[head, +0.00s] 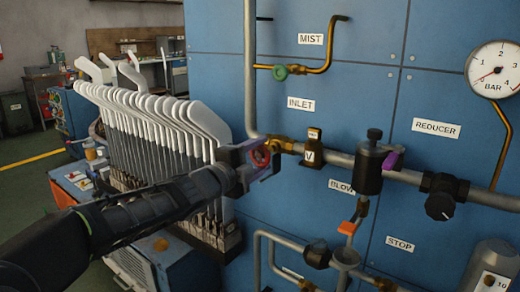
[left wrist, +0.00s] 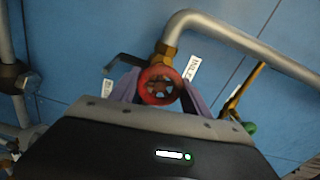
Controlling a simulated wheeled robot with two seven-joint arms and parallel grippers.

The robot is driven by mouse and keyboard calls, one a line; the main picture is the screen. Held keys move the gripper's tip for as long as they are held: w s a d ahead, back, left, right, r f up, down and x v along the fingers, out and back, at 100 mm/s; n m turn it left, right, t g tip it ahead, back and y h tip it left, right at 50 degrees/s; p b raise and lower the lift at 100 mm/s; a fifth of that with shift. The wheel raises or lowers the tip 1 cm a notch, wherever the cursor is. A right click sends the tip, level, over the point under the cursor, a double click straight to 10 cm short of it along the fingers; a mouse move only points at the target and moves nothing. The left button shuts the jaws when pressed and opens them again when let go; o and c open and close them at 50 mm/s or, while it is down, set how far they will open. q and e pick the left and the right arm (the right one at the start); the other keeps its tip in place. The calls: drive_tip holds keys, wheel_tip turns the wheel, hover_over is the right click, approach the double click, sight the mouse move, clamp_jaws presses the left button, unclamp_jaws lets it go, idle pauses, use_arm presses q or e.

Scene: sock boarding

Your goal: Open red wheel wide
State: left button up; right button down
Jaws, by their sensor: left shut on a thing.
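The red wheel (head: 260,156) is a small round handwheel on a brass valve (head: 281,143) at the inlet pipe, below the INLET label. My left gripper (head: 264,158) is at the wheel, its purple fingers on either side of it and shut on it. In the left wrist view the red wheel (left wrist: 160,85) shows face-on between the two fingers, with the brass fitting behind it. Part of the wheel's rim is hidden by the fingers in the head view. My right gripper is not in view.
A rack of white sock boards (head: 150,120) stands close beside my left arm.

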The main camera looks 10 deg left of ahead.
use_arm(q)
drive_tip(key=n+p, duration=0.2)
drive_tip(key=n, duration=0.2)
drive_tip(key=shift+r+n+p, duration=0.1)
drive_tip(key=shift+n+p, duration=0.25)
drive_tip(key=shift+n, duration=0.05)
drive_tip(key=n+p, duration=0.2)
drive_tip(key=n, duration=0.1)
drive_tip(key=shift+n, duration=0.3)
drive_tip(key=n+p, duration=0.3)
drive_tip(key=n, duration=0.1)
drive_tip(key=shift+n, duration=0.3)
drive_tip(key=n+p, duration=0.2)
drive_tip(key=n, duration=0.2)
drive_tip(key=n+p, duration=0.2)
drive_tip(key=n, duration=0.2)
drive_tip(key=n+p, duration=0.2)
drive_tip(key=n, duration=0.1)
drive_tip(key=shift+n, duration=0.4)
drive_tip(key=n+p, duration=0.2)
drive_tip(key=n, duration=0.2)
drive_tip(key=shift+p, duration=0.3)
drive_tip(key=shift+n+p, duration=0.7)
drive_tip(key=shift+n, duration=1)
drive_tip(key=shift+f, duration=0.2)
